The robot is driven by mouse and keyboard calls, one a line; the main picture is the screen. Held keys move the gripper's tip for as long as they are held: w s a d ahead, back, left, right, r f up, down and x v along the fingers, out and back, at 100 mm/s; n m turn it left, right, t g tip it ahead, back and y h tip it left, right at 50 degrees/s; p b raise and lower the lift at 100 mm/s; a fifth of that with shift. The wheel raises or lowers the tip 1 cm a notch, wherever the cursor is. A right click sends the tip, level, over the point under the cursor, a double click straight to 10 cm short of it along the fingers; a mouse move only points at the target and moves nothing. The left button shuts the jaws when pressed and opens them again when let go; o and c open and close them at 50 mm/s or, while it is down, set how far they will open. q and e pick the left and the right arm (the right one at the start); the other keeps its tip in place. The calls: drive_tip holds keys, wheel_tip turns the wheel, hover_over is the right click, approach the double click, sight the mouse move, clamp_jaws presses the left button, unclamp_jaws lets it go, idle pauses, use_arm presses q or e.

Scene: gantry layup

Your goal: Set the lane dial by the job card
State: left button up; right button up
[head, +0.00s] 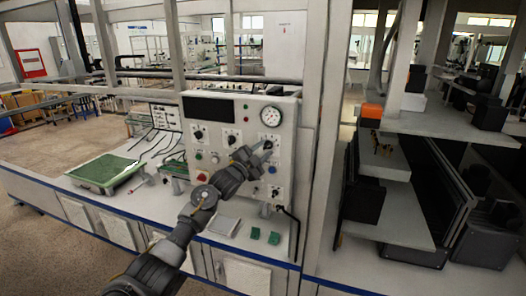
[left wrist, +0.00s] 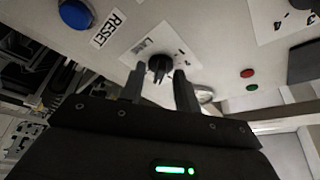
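The grey control panel (head: 225,112) stands on the bench with a gauge, several knobs and buttons. My left gripper (head: 264,150) is at the panel's right half, below the gauge, and covers the knob in the head view. Its two fingers (left wrist: 159,80) are apart, one on each side of the knob; I cannot tell whether they touch it. My right gripper is not in view. I cannot identify the job card for certain.
A blue button (left wrist: 75,14) beside a RESET label (left wrist: 108,28) is near the knob. A green board (head: 103,171) lies on the bench at left. A pale flat piece (head: 223,225) and green blocks (head: 274,238) lie before the panel. A shelf rack (head: 400,200) stands at right.

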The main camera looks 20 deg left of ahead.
use_arm(q)
clamp_jaws()
drive_tip(key=shift+d, duration=0.1)
drive_tip(key=shift+f, duration=0.1)
